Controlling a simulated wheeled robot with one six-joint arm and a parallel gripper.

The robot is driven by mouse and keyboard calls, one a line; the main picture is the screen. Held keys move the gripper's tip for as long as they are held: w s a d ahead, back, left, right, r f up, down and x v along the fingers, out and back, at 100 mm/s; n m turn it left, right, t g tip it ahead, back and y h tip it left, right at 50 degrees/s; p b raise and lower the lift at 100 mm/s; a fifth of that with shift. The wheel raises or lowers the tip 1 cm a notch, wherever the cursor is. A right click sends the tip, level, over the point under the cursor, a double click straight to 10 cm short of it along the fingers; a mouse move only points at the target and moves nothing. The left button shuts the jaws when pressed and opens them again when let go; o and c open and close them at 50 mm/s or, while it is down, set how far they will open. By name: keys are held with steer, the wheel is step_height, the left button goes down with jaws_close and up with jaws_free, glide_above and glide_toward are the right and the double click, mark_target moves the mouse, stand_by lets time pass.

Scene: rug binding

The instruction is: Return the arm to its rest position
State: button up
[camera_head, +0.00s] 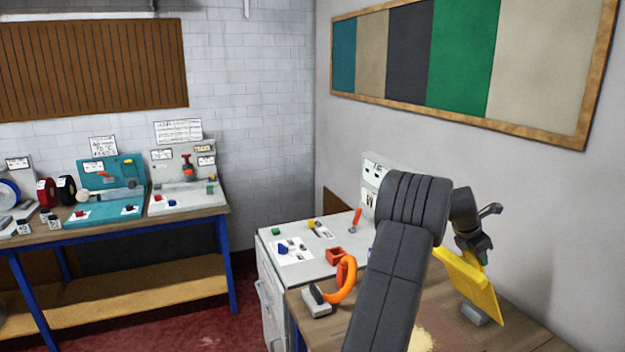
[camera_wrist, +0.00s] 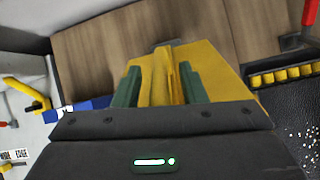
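My arm reaches over the wooden bench at the right in the head view. My gripper (camera_head: 482,256) is at the upper part of a yellow piece (camera_head: 470,282), which stands tilted over a grey block (camera_head: 473,314). In the wrist view, my gripper's two green fingers (camera_wrist: 160,86) are spread apart. The yellow piece (camera_wrist: 215,72) lies ahead of them, with a raised rib (camera_wrist: 170,75) between the fingers. The rib looks narrower than the gap. Whether either finger touches the yellow piece is not clear.
An orange-handled tool (camera_head: 344,283) lies on the bench left of my arm. A white worktop (camera_head: 275,243) adjoins the bench, with small coloured parts on it. A wall (camera_head: 560,200) closes the right side. A blue-legged table (camera_head: 150,232) stands back left. Red floor (camera_head: 215,318) is clear between.

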steer(key=b+v, duration=0.3)
steer(key=v, duration=1.1)
steer(key=p+x, duration=0.3)
steer(key=x, duration=1.1)
steer(key=shift+s+a+f, duration=0.1)
steer(key=shift+f, duration=0.05)
steer(key=shift+s+a+f+h, duration=0.1)
steer(key=shift+s+a+h, duration=0.1)
steer(key=shift+a, duration=0.15)
steer(key=shift+s+a+h, duration=0.1)
steer(key=shift+a+h, duration=0.1)
steer(key=shift+a, duration=0.1)
steer(key=shift+s+a+f+t+h+b, duration=0.15)
steer(key=shift+a+f+h, duration=0.1)
steer(key=shift+a, duration=0.2)
steer(key=shift+s+a+f+t+h+b, duration=0.15)
steer(key=shift+a+f+h, duration=0.1)
steer(key=shift+a, duration=0.15)
steer(key=shift+r, duration=0.1)
